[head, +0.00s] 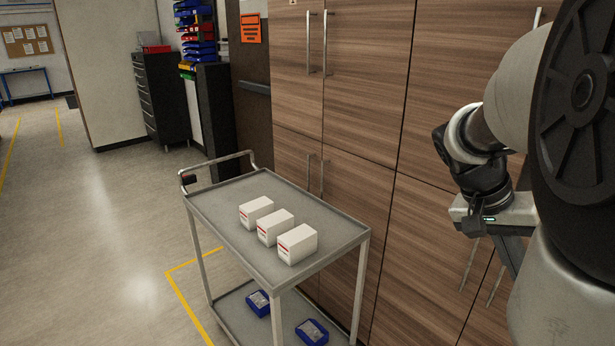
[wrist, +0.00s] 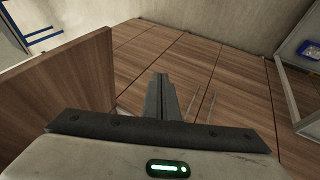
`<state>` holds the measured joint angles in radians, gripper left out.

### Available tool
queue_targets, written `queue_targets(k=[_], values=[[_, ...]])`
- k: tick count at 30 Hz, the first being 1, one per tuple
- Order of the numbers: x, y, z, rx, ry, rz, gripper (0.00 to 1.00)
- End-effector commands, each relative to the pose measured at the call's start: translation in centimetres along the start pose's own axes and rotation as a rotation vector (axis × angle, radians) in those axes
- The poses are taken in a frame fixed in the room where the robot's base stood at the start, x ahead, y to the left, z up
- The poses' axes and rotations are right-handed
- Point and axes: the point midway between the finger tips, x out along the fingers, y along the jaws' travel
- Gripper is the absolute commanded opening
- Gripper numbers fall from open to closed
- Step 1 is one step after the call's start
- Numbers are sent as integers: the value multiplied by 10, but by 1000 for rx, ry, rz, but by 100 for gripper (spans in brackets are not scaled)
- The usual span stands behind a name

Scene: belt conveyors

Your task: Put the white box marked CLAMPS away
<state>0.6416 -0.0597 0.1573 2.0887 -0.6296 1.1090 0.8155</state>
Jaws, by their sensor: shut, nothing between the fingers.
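Three white boxes stand in a row on the top shelf of a grey cart in the head view: a far one (head: 256,211), a middle one (head: 276,227) and a near one (head: 298,243). Each has red marking on its front face, too small to read, so I cannot tell which says CLAMPS. My gripper (head: 512,262) hangs at the right, in front of the wooden cabinets and apart from the boxes. In the wrist view my gripper (wrist: 162,92) has its fingers together with nothing between them. No white box shows there.
The grey cart (head: 222,196) stands beside tall wooden cabinets (head: 365,100) with bar handles. Blue bins (head: 312,331) sit on its lower shelf. A wooden panel (wrist: 65,95) stands out at the left in the wrist view, like an open door. Floor left of the cart is clear.

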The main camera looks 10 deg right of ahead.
Motion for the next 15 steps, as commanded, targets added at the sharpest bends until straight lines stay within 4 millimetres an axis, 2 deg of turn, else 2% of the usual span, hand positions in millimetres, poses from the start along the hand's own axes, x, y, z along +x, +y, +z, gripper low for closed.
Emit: queue_targets(k=[1, 3, 5, 7, 11, 15], values=[[9, 28, -3, 83, -24, 45, 0], [16, 58, -5, 185, -36, 94, 0], [19, 73, -6, 240, -37, 119, 0], [23, 82, -6, 272, -38, 132, 0], [35, 85, -5, 278, -38, 136, 0], [60, 88, -3, 277, -41, 136, 0]])
